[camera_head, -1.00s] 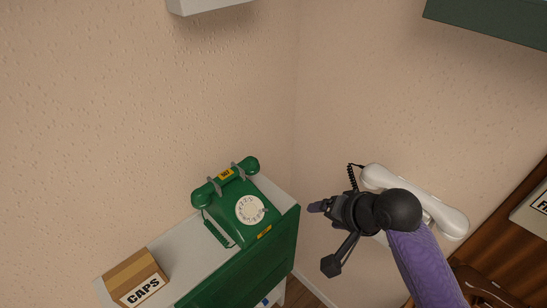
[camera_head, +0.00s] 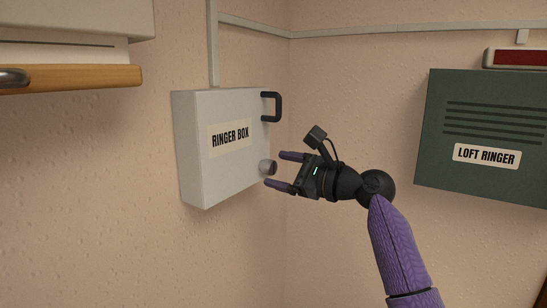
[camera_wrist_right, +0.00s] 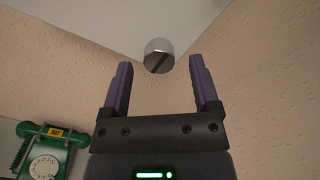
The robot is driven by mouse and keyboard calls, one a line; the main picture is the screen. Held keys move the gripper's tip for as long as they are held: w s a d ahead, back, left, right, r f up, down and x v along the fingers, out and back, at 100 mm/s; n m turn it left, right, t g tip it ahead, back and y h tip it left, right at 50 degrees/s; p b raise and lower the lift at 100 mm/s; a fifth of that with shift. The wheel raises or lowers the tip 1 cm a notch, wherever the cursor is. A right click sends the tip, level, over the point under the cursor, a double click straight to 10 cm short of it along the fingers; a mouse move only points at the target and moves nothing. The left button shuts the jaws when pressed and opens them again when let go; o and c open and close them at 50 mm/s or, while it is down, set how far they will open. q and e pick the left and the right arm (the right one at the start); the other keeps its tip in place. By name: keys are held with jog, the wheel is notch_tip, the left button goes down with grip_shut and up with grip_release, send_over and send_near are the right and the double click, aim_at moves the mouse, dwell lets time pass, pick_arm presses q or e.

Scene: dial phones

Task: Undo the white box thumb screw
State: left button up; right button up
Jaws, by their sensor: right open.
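The white ringer box (camera_head: 222,170) hangs on the wall left of the corner, its label facing out. Its thumb screw (camera_head: 267,167), a small grey knob, sits low on the box's right part. In the right wrist view the screw (camera_wrist_right: 159,55) shows as a round metal knob with a dark slot, just beyond the fingertips and between their lines. My right gripper (camera_head: 286,170) is open and empty, its two purple fingers pointing left at the screw, one above and one below it. I see no contact for certain. My left gripper is not in view.
A black handle (camera_head: 273,106) sticks out at the box's upper right, above the gripper. A green loft ringer (camera_head: 490,130) hangs on the right wall. A wooden-edged shelf (camera_head: 80,77) is at upper left. The green phone (camera_wrist_right: 45,150) lies below.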

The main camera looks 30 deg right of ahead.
jog(key=shift+w+a, duration=0.3)
jog(key=shift+w, duration=0.2)
jog(key=shift+s+d, duration=0.1)
jog(key=c, duration=0.4)
grip_shut()
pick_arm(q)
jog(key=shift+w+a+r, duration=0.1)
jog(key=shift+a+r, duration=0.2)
